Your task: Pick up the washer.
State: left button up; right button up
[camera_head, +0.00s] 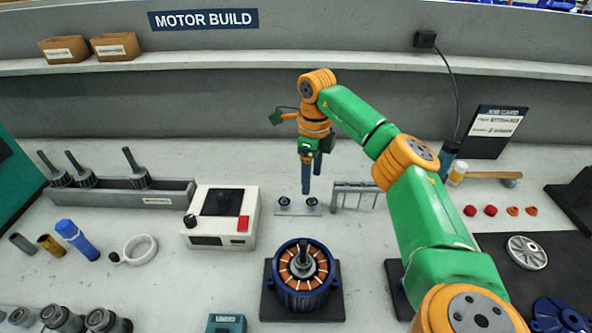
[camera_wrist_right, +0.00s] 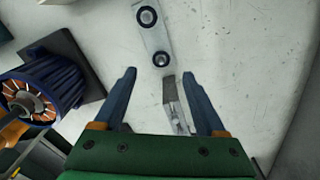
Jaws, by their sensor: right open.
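My right gripper (camera_head: 307,188) points down over the back middle of the bench, beside a small pale plate (camera_head: 298,210). Two dark rings with light centres sit on that plate, a left ring (camera_head: 285,202) and a right ring (camera_head: 312,202). I cannot tell whether either one is the washer. In the right wrist view the gripper (camera_wrist_right: 158,74) is open with nothing held. The near ring (camera_wrist_right: 161,59) lies just ahead of the gap between the fingertips, and the far ring (camera_wrist_right: 147,16) is further out. My left gripper is out of view.
A grey wire rack (camera_head: 356,195) stands just right of the plate. A blue motor stator (camera_head: 302,300) on a dark base is in front. A white box with a red button (camera_head: 222,215) is to the left. Red caps (camera_head: 470,210) and a silver wheel (camera_head: 527,252) lie to the right.

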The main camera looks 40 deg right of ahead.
aim_at(312, 199)
jog(key=shift+w+d+f, duration=0.25)
jog(key=shift+w+d, duration=0.05)
jog(key=shift+w, duration=0.3)
jog(key=shift+s+f, duration=0.15)
jog(key=shift+f, duration=0.2)
jog(key=shift+s+a+f+p, duration=0.3)
jog(key=shift+s+f+p, duration=0.2)
jog(key=shift+s+f, duration=0.4)
notch_tip(312, 199, down, 3)
jog(key=shift+w+d, duration=0.1)
jog(key=shift+d, duration=0.05)
jog(key=shift+w+d+f, duration=0.1)
jog(key=shift+w+f, duration=0.2)
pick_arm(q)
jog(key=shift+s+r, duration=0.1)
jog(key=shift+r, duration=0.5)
pick_arm(e)
jog(key=shift+s+r, duration=0.1)
jog(key=shift+s, duration=0.1)
jog(key=shift+f, duration=0.25)
